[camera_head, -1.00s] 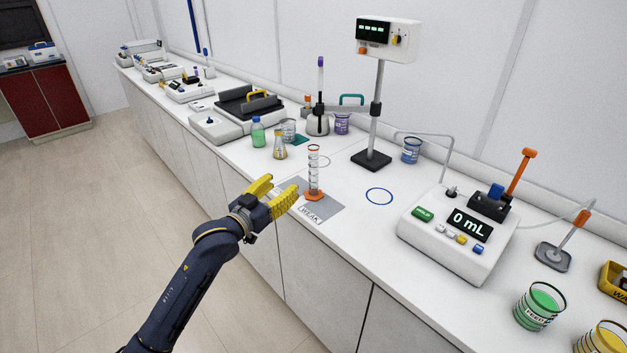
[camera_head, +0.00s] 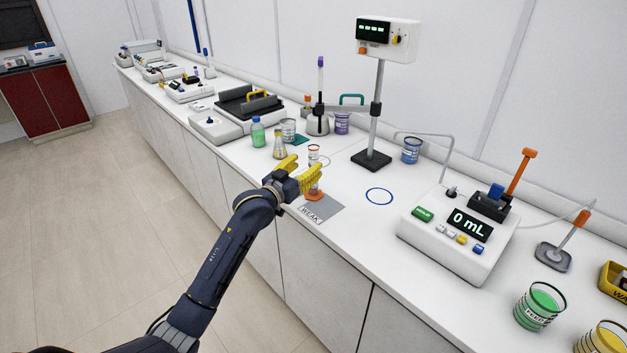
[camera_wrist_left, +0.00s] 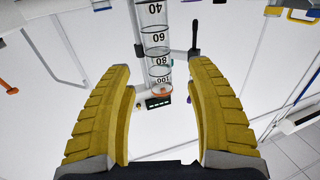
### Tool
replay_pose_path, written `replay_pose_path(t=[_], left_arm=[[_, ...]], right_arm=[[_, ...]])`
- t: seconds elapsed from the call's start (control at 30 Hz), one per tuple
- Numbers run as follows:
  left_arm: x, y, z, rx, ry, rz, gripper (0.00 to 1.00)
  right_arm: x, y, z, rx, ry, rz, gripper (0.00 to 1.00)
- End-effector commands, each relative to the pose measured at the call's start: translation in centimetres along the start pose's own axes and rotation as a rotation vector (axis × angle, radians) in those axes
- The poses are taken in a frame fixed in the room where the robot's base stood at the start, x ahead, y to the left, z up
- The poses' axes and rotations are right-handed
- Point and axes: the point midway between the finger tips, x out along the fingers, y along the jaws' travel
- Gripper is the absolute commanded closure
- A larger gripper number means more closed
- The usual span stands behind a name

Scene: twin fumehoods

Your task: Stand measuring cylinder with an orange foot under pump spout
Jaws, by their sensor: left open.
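The measuring cylinder (camera_head: 314,152) stands upright on a grey mat (camera_head: 325,211) near the bench's front edge, its orange foot (camera_head: 315,196) partly hidden. My left gripper (camera_head: 308,167) is open at the cylinder, its yellow fingers hiding the middle of the tube. In the left wrist view the clear, marked tube (camera_wrist_left: 154,35) shows upside down in the gap between the open fingers (camera_wrist_left: 158,75), with no clear contact. The pump (camera_head: 458,236) reads 0 mL, and a thin tube runs from it. My right gripper is not in view.
A blue ring (camera_head: 379,196) marks bare bench left of the pump. A black-based stand (camera_head: 371,160) carries a display box behind it. A flask (camera_head: 280,146), a green bottle (camera_head: 258,133) and a beaker (camera_head: 288,130) stand left of the cylinder. A green-filled beaker (camera_head: 539,308) stands right.

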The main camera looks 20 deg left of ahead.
Motion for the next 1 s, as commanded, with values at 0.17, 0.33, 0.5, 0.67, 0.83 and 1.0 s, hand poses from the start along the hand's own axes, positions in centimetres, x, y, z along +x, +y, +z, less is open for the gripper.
replay_pose_path(t=[0.17,0.33,0.5,0.67,0.83,1.0], left_arm=[[2.3,0.2,-0.2,-0.002,0.001,0.0,0.44],[4.0,0.1,-0.2,-0.001,0.0,0.0,0.44],[4.8,0.2,-0.1,-0.001,0.0,0.0,0.44],[4.8,0.2,-0.1,-0.001,0.0,0.0,0.44],[4.8,0.1,-0.1,-0.001,0.0,0.0,0.54],[4.8,0.1,-0.1,-0.001,0.0,0.0,0.73]], right_arm=[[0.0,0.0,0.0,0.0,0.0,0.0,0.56],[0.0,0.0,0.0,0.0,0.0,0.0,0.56],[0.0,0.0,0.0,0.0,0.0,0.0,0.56],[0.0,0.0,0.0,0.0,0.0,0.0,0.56],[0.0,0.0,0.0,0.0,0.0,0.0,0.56],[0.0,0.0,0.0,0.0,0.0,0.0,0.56]])
